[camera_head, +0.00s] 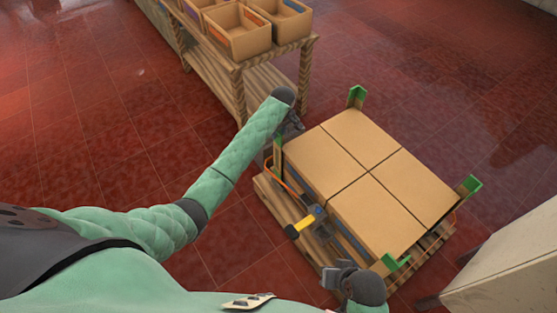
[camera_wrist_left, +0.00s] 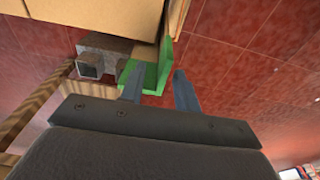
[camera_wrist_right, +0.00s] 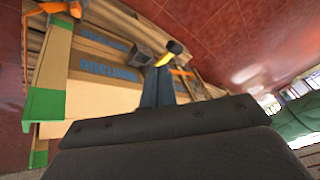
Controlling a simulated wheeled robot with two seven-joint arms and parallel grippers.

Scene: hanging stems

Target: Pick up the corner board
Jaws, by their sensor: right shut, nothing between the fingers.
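Green-tipped corner boards stand at the corners of a stack of cardboard boxes (camera_head: 375,175). The left one (camera_head: 279,150) is close to my left gripper (camera_head: 292,125). In the left wrist view, my left gripper (camera_wrist_left: 160,88) is open, with the green corner board (camera_wrist_left: 160,66) at its fingertips; one finger overlaps the green in the picture. I cannot tell whether they touch. Other corner boards are at the back (camera_head: 356,96), right (camera_head: 469,187) and front (camera_head: 396,263). My right gripper (camera_head: 342,276) is shut and empty near the front one, which also shows in the right wrist view (camera_wrist_right: 43,104).
The boxes rest on a wooden pallet (camera_head: 275,196). A yellow-handled tool (camera_head: 305,222) and orange strap are at its left side. A wooden bench (camera_head: 235,78) with cardboard bins stands behind. A pale cabinet (camera_head: 510,262) is at lower right. Red floor is clear at left.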

